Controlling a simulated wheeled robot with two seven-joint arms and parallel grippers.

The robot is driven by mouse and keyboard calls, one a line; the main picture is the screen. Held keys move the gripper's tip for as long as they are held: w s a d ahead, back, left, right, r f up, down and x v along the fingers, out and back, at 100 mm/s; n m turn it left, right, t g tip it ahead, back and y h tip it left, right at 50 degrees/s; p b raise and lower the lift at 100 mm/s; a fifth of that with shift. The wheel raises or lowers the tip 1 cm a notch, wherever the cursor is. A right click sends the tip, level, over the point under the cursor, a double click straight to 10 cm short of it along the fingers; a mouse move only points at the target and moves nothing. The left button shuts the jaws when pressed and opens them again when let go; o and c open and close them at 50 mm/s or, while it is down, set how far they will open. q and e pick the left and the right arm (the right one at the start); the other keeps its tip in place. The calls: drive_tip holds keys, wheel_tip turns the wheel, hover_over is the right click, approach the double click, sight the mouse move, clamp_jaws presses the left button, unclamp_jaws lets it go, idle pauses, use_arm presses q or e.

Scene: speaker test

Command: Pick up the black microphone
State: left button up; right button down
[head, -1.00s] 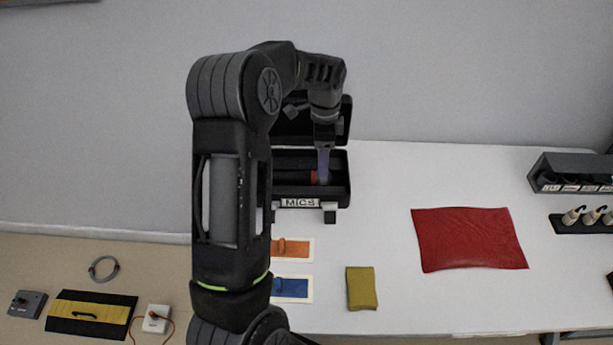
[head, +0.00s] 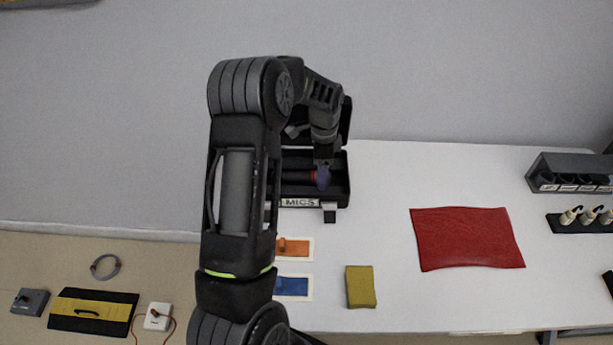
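The open black case labelled MICS (head: 342,185) stands at the back of the white table. Inside it lies a dark, rod-shaped thing with a red band (head: 313,176), which looks like the black microphone. My forearm hides the case's left part, and the gripper covers the rod's right end. My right gripper is not in view.
The raised case lid (head: 345,122) stands behind my gripper. Orange (head: 293,247) and blue (head: 292,287) panels, a mustard cloth (head: 361,287) and a red cloth (head: 465,238) lie in front and right. A grey rack (head: 570,168) stands at the far right. Table around the red cloth is clear.

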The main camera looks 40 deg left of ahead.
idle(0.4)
use_arm(q)
clamp_jaws()
idle(0.6)
